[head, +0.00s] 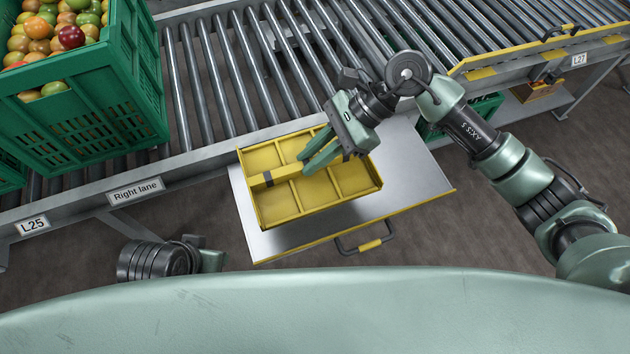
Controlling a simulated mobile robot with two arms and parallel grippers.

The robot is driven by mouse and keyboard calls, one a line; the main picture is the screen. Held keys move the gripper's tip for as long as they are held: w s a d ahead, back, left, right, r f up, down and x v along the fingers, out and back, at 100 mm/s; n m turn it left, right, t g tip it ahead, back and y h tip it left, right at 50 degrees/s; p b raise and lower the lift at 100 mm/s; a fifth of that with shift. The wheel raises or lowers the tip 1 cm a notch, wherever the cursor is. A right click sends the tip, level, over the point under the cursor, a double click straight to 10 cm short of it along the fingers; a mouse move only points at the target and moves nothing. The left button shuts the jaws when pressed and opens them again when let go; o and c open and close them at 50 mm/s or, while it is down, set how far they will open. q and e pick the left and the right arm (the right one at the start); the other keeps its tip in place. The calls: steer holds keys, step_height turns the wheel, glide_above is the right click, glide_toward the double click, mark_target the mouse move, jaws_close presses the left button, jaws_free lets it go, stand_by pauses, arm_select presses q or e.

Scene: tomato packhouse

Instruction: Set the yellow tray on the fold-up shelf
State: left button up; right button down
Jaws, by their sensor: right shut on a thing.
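The yellow tray (311,211) is a shallow open box with several empty compartments and a raised bar across its middle. My right gripper (305,168) is shut on this bar from above. The tray is over the fold-up shelf (405,168), a grey panel with a yellow front edge. The shelf stands out level from the conveyor's near side. A shadow lies on the shelf along the tray's front; I cannot tell whether the tray touches the shelf. Part of my left arm shows at lower left, but its gripper is out of sight.
The roller conveyor (240,75) runs behind the shelf. A green crate (95,110) of tomatoes stands on it at left. A second, yellow-edged flap (540,50) is at upper right. A black handle with a yellow grip (370,245) sticks out from the shelf's front edge.

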mark_target(313, 182)
step_height(313, 182, down, 6)
steer(key=shift+r+b, duration=0.15)
steer(key=shift+b, duration=0.15)
step_height(313, 182, down, 4)
steer(key=shift+f+b, duration=0.15)
steer(key=shift+b, duration=0.25)
steer(key=c, duration=1.3)
jaws_free()
steer(key=shift+c, duration=0.2)
steer(key=p+v, duration=0.1)
steer(key=v, duration=1.1)
